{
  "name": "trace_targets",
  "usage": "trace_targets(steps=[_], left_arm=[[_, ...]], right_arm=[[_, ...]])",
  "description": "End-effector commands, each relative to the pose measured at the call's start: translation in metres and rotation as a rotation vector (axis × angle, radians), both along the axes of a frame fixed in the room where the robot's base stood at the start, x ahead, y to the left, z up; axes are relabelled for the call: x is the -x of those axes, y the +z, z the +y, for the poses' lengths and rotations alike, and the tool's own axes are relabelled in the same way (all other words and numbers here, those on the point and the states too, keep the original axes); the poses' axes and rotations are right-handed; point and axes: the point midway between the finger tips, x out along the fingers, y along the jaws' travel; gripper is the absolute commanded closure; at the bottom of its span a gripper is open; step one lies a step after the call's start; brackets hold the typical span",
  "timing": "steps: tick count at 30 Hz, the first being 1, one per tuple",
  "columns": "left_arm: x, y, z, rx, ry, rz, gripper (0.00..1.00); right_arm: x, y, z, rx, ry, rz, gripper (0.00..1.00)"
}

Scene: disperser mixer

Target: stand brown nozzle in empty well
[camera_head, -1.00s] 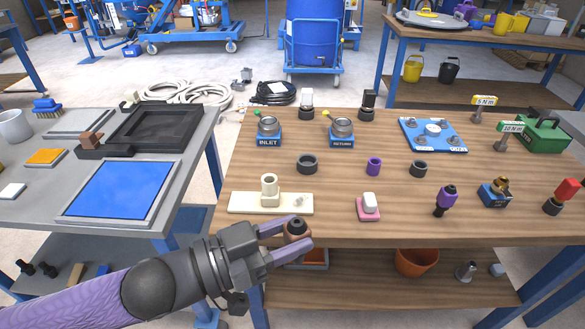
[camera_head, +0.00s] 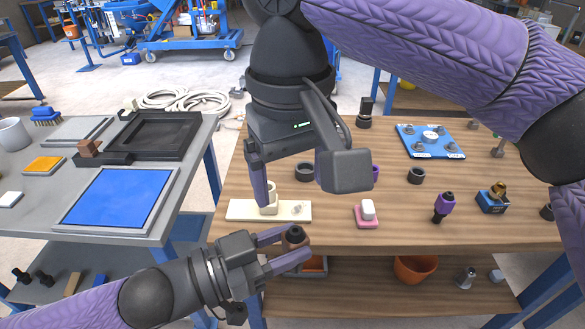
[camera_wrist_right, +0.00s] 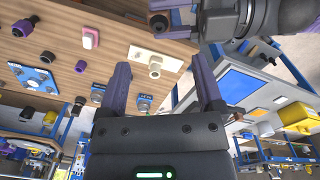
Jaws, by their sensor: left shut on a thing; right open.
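The brown nozzle (camera_head: 293,236), with a dark top, is held upright between the fingers of my left gripper (camera_head: 303,241), just off the table's front edge. In the right wrist view the nozzle (camera_wrist_right: 158,22) shows at the top. A cream block (camera_head: 242,211) lies behind the left gripper on the table. I cannot tell which opening is the empty well. My right gripper (camera_head: 304,190) is open and empty above the block; its fingers show apart in its wrist view (camera_wrist_right: 162,80).
A pink block (camera_head: 367,223), a black ring (camera_head: 304,172) and a purple-and-black nozzle (camera_head: 443,208) stand nearby. A blue plate (camera_head: 430,152) lies farther back. My right arm hides much of the table's back. A grey table with a blue panel (camera_head: 118,198) is at left.

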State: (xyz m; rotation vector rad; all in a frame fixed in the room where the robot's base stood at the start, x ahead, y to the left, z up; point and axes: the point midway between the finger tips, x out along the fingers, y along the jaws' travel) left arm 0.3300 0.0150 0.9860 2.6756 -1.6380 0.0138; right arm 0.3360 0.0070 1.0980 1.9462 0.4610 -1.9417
Motion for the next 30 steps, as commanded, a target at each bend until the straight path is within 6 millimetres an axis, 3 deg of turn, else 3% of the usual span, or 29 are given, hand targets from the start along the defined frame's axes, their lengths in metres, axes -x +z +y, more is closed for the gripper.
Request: trace_targets(steps=[2,9,15,19,26,27,30], left_arm=[[0.0,0.0,0.0,0.0,0.0,0.0,1.0],[0.0,0.0,0.0,0.0,0.0,0.0,1.0],[0.0,0.0,0.0,0.0,0.0,0.0,1.0],[0.0,0.0,0.0,0.0,0.0,0.0,1.0],[0.0,0.0,0.0,0.0,0.0,0.0,1.0],[0.0,0.0,0.0,0.0,0.0,0.0,1.0],[0.0,0.0,0.0,0.0,0.0,0.0,1.0]], right_arm=[[0.001,-0.007,-0.001,0.008,-0.001,-0.003,0.15],[0.001,-0.066,-0.002,0.006,0.0,0.001,0.15],[0.0,-0.105,-0.002,0.003,-0.001,-0.001,0.15],[0.0,-0.115,-0.002,0.002,-0.001,-0.002,0.15],[-0.001,-0.117,-0.002,0.002,-0.001,-0.003,0.15],[-0.001,-0.117,-0.002,0.002,-0.001,-0.003,0.17],[-0.001,-0.117,-0.002,0.002,-0.001,-0.003,0.38]])
